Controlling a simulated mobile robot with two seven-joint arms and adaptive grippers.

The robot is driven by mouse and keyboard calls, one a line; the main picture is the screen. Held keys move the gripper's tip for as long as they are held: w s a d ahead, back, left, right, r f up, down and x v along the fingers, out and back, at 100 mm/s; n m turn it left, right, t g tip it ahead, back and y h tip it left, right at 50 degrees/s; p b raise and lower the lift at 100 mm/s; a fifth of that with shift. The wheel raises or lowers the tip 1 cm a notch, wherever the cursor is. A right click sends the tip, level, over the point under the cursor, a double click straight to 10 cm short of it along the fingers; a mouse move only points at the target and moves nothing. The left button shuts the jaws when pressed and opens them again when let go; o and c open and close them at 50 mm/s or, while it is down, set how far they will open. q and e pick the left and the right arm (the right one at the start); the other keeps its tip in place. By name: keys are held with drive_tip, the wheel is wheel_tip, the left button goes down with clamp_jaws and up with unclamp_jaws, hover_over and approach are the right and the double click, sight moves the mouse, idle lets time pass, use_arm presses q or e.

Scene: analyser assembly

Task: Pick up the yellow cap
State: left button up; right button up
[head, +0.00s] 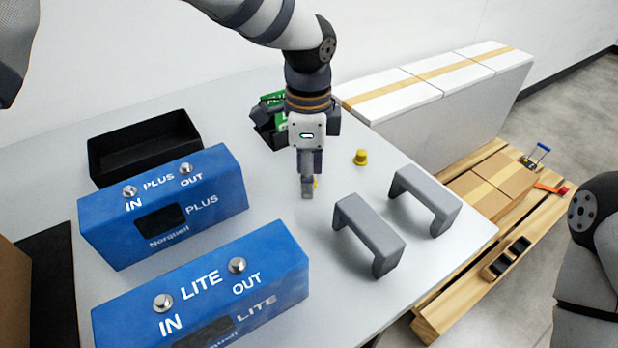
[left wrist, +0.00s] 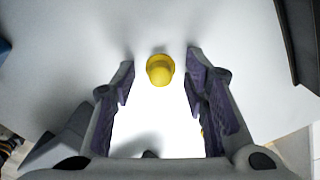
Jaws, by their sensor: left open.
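Two yellow caps show on the light table. One yellow cap (head: 361,157) stands in the open, to the right of my left gripper (head: 307,190) in the head view. The other yellow cap (head: 316,183) is mostly hidden behind the gripper's fingers. In the left wrist view, a yellow cap (left wrist: 160,70) lies just beyond the fingertips, in line with the gap between them. My left gripper (left wrist: 162,72) is open and holds nothing. A sliver of yellow also shows beside its right finger. My right gripper is out of view.
Two blue boxes, PLUS (head: 200,205) and LITE (head: 270,270), stand at the left. A black tray (head: 145,160) is behind them. Two grey brackets (head: 375,235) (head: 425,200) stand at the right. A dark bin with green items (head: 268,100) is behind my arm.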

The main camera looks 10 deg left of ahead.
use_arm(q)
drive_tip(key=c, duration=0.8)
drive_tip(key=shift+r, duration=0.15)
